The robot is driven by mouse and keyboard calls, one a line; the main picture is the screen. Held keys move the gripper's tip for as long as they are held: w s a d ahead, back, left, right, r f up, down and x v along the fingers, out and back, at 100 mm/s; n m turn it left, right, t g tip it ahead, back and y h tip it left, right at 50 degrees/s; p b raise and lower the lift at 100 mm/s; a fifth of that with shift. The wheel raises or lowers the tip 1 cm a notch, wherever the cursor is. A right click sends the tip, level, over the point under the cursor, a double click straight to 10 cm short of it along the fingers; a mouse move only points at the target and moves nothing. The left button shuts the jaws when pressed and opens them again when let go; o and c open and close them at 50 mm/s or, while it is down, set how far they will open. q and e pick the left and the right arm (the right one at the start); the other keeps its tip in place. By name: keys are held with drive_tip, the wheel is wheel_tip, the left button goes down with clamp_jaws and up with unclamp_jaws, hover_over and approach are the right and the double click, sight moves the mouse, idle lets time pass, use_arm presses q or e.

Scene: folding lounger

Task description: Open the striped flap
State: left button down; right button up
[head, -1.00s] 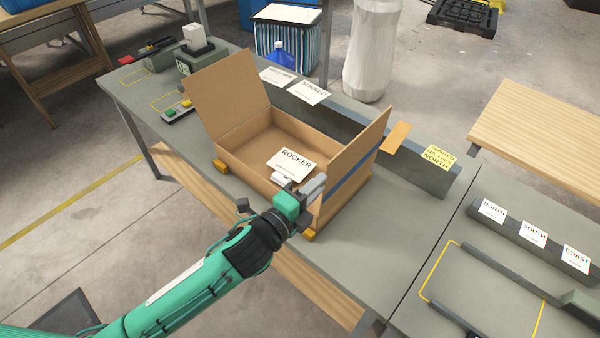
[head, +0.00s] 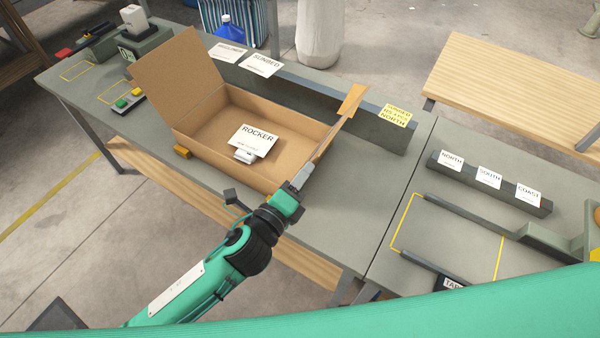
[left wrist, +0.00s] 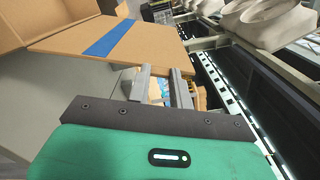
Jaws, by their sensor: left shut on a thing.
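The open cardboard box (head: 235,155) stands on the grey bench. Its striped flap (head: 325,140) is on the right side, seen almost edge-on, so its tilt is hard to judge in the head view. In the left wrist view the flap (left wrist: 142,42) shows as a tan panel crossed by a blue stripe (left wrist: 108,38). My left gripper (head: 302,176) is at the flap's near end, shut on its edge; its fingers (left wrist: 161,78) meet the panel's edge in the left wrist view. My right gripper is out of view.
Another flap (head: 178,75) stands raised at the box's left. A slotted fixture (head: 470,225) is at right. My teal arm crosses the bottom.

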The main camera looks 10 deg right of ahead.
use_arm(q)
drive_tip(key=c, duration=1.2)
unclamp_jaws()
drive_tip(key=shift+c, duration=0.2)
drive_tip(key=shift+s, duration=0.1)
drive_tip(key=b+v, duration=0.4)
drive_tip(key=v, duration=0.9)
drive_tip(key=shift+s+a, duration=0.25)
drive_tip(key=shift+w+f, duration=0.1)
